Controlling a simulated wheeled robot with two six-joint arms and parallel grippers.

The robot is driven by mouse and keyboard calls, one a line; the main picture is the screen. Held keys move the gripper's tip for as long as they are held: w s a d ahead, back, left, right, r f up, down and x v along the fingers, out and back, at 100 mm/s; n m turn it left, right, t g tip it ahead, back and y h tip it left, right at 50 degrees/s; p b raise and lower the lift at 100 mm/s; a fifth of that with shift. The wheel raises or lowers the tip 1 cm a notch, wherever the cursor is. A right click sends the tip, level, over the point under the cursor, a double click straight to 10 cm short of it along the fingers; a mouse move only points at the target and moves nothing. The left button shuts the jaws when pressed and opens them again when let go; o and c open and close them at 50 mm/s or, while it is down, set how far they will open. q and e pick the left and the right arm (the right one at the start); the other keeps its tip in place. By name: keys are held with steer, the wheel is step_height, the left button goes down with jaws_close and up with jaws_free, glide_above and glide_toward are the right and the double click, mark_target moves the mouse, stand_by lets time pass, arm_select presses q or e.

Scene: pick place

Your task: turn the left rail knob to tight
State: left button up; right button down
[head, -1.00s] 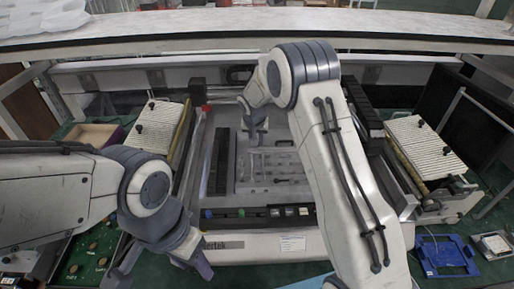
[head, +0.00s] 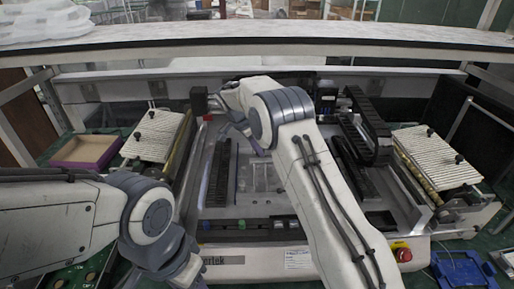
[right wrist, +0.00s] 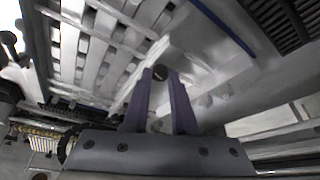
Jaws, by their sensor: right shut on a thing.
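In the head view my right gripper (head: 215,101) reaches to the back left of the machine, beside a dark block, and the knob cannot be made out there. My left gripper (head: 188,271) is low at the front left, away from the rail; its fingertips are too unclear to judge.
The machine bed (head: 235,205) lies below my right arm. Ribbed feeder trays stand left (head: 155,135) and right (head: 437,155). A purple-sided box (head: 85,152) is at far left. A red stop button (head: 402,254) is at front right, near a blue frame (head: 462,270). A shelf (head: 260,42) crosses the back.

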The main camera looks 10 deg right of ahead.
steer(key=shift+w+m+g+p, duration=0.15)
steer(key=shift+m+g+p, duration=0.45)
steer(key=shift+m, duration=0.6)
steer(key=c, duration=0.7)
jaws_free()
steer(key=shift+a+r, duration=0.2)
steer(key=shift+r, duration=0.15)
steer(key=v, duration=0.9)
steer(key=shift+a+r, duration=0.15)
steer(key=shift+r, duration=0.2)
